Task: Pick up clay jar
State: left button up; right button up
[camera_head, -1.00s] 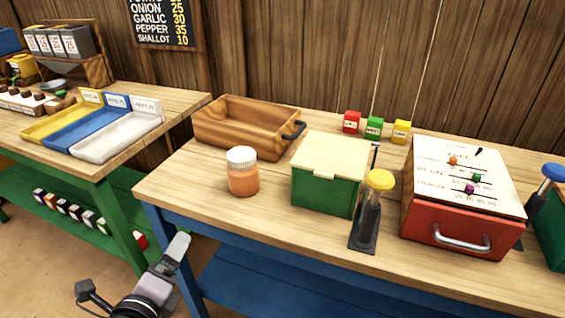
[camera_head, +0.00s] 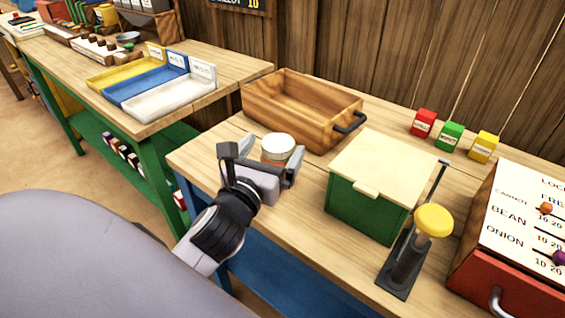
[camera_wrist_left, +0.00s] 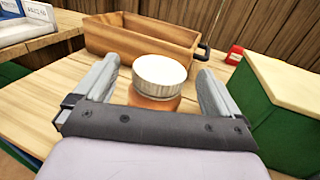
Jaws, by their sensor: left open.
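The clay jar (camera_head: 278,149) is orange-brown with a whitish lid and stands upright on the wooden table near its left front edge. It also shows in the left wrist view (camera_wrist_left: 157,80), between the two fingers. My left gripper (camera_head: 268,158) is open, with one finger on each side of the jar and a visible gap to each side in the wrist view. The lower part of the jar is hidden behind the gripper's body. My right gripper is not in view.
A wooden crate (camera_head: 291,125) stands just behind the jar. A green box (camera_head: 362,211) with a cream lid is to its right, then a yellow-topped stand (camera_head: 402,262) and a red drawer box (camera_head: 505,268). Three small coloured blocks sit at the back.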

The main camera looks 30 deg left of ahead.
aim_at(281, 137)
pick_arm(q)
jog(key=shift+f+x, duration=0.2)
jog(key=shift+x, duration=2.35)
jog(key=c, duration=1.6)
jog(key=shift+c, duration=0.2)
jog(key=shift+r, duration=0.2)
